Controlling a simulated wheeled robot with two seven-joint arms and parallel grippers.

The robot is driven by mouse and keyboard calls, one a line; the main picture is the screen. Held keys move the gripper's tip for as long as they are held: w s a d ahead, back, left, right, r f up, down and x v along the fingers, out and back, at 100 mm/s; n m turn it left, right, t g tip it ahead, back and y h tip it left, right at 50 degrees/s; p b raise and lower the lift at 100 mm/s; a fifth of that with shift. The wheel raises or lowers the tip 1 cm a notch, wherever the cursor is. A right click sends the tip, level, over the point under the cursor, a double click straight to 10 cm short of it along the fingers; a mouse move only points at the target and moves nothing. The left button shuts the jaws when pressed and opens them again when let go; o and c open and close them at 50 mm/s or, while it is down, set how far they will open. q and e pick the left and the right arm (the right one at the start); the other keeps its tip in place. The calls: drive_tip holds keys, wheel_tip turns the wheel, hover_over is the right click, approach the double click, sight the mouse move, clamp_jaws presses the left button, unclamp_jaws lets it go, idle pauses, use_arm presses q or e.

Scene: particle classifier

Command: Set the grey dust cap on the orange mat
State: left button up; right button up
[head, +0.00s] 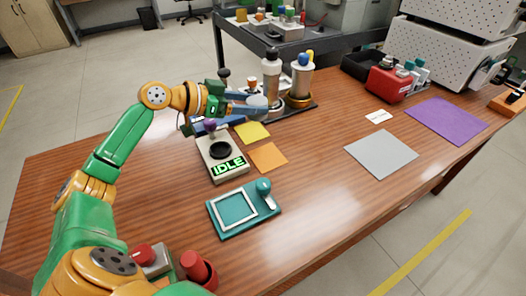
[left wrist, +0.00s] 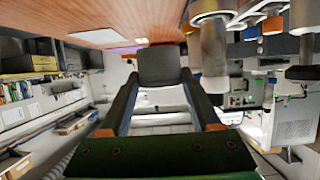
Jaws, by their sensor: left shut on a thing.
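My left gripper (head: 250,104) is stretched out over the back of the table, beside two bottles. It is shut on the grey dust cap (head: 258,104), a small grey rounded piece at its fingertips. In the left wrist view the grey cap (left wrist: 160,66) sits between the two fingertips (left wrist: 158,88). The orange mat (head: 268,157) lies flat on the table, bare, nearer to me than the gripper. My right gripper is not in view.
Two bottles (head: 271,72) (head: 299,82) stand close by the gripper. A device reading IDLE (head: 228,167) stands left of the orange mat, with a yellow mat (head: 253,132) behind. A teal tray (head: 243,228) lies in front. A grey mat (head: 381,153) and purple mat (head: 447,120) lie right.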

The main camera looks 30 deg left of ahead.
use_arm(q)
drive_tip(key=s+d+f, duration=0.1)
drive_tip(key=f, duration=0.1)
drive_tip(key=s+d+f, duration=0.1)
drive_tip(key=d+f, duration=0.1)
drive_tip(key=s+d+f, duration=0.1)
drive_tip(key=d+f, duration=0.1)
drive_tip(key=shift+s+f, duration=0.1)
drive_tip(key=shift+f, duration=1.55)
drive_tip(key=shift+f+b, duration=0.1)
drive_tip(key=shift+b, duration=0.2)
drive_tip(key=o, duration=1.5)
drive_tip(key=shift+c, duration=0.2)
drive_tip(key=shift+s+a+r, duration=0.2)
drive_tip(key=shift+s+a, duration=0.05)
drive_tip(key=p+v, duration=0.1)
drive_tip(key=v, duration=1)
drive_tip(key=shift+s+r, duration=0.1)
drive_tip(key=shift+r, duration=0.05)
